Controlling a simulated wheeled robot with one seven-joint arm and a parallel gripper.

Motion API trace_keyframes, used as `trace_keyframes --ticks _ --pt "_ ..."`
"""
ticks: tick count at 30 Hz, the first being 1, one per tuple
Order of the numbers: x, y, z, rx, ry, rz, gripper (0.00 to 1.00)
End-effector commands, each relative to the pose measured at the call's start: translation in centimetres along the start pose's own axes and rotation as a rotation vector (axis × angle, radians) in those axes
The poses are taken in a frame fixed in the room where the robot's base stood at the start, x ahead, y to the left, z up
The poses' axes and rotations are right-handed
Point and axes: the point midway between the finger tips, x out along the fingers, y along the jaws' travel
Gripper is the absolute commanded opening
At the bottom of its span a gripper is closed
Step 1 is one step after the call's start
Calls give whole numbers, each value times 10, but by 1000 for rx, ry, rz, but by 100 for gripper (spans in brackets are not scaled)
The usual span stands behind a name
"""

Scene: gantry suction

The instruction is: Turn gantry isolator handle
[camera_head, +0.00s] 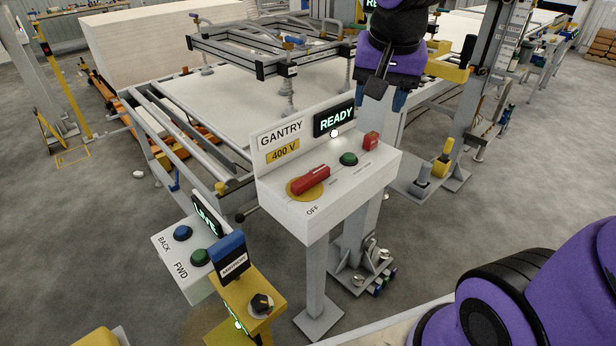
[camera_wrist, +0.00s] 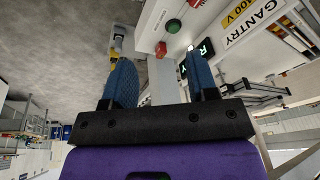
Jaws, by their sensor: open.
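The gantry isolator handle (camera_head: 310,180) is a red bar on a round yellow plate, on the sloped top of the white gantry control box (camera_head: 340,200). The bar lies slanted, with the word OFF printed near its lower side. The display beside it reads READY. My gripper (camera_head: 382,98) is above and behind the box, apart from it, with blue fingertips pointing down. In the wrist view my gripper (camera_wrist: 162,85) has its two blue fingers spread and nothing between them that it holds. The handle is not clearly visible in the wrist view.
The box also carries a green button (camera_head: 348,159) and a red block (camera_head: 371,139). A LINE box (camera_head: 190,250) with BACK and FWD buttons and a yellow post (camera_head: 250,300) with a black knob stand to the lower left. The suction frame (camera_head: 270,45) is behind.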

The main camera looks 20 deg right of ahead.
Motion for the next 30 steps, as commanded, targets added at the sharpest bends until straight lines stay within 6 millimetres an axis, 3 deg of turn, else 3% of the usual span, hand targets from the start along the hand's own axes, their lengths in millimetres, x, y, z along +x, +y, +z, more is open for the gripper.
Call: trace_keyframes --ticks 9,18,24,30 --pt "72 -59 -26 282 -109 68 53" --pt "140 -106 -31 529 -198 126 53" --pt "160 -119 -30 609 -223 144 53" --pt "174 -119 -26 618 -226 148 53"
